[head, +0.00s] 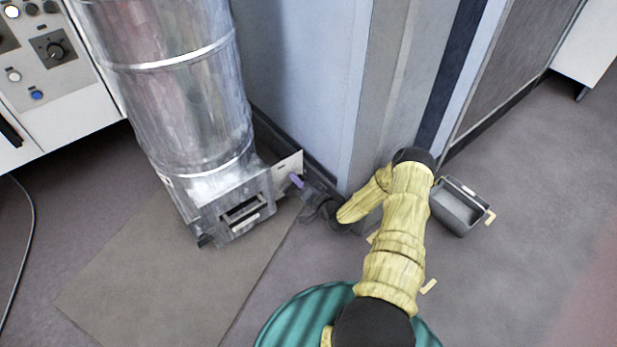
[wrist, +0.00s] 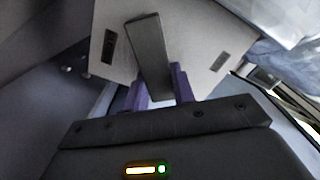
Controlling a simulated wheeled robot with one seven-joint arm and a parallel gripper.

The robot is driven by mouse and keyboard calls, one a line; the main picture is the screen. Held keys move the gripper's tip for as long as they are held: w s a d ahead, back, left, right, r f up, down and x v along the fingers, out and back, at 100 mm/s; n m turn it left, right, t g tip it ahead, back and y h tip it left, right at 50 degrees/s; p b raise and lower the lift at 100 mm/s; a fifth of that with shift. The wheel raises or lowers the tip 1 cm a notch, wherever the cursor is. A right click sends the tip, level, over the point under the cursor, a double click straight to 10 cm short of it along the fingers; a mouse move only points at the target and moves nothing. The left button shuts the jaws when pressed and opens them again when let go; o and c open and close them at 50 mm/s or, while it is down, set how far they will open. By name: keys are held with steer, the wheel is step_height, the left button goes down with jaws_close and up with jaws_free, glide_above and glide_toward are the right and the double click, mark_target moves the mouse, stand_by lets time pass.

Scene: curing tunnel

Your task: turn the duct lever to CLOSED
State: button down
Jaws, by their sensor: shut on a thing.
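The duct lever (wrist: 148,50) is a dark grey bar in the wrist view, standing in front of a pale plate (wrist: 193,38). The plate has a dark mark on each side of the lever; I cannot read any wording. My gripper (wrist: 160,88) has purple fingers, one on each side of the lever's near end, and is shut on it. In the head view the plate (head: 289,163) sticks out from the right side of the duct's base, and my gripper (head: 297,181) is at its right edge. The lever is hard to make out there.
A shiny metal duct (head: 180,85) rises from a slotted box (head: 235,207) on a floor mat (head: 165,270). A blue-grey wall panel (head: 300,80) stands close behind my gripper. A grey bin (head: 457,208) is right of my arm. A control panel (head: 50,50) is upper left.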

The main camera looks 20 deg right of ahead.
steer(key=m, duration=0.2)
steer(key=d+f+m, duration=0.1)
steer(key=shift+w+f+m+b, duration=0.1)
steer(key=shift+f+m+b, duration=0.2)
steer(key=shift+m+b, duration=0.1)
steer(key=shift+w+f+m+b, duration=0.1)
steer(key=shift+f+m+b, duration=0.25)
steer(key=shift+m, duration=0.55)
steer(key=shift+f+m+b, duration=0.15)
steer(key=shift+f+m, duration=0.25)
steer(key=shift+m, duration=0.5)
steer(key=c, duration=1.2)
jaws_free()
steer(key=shift+o, duration=0.2)
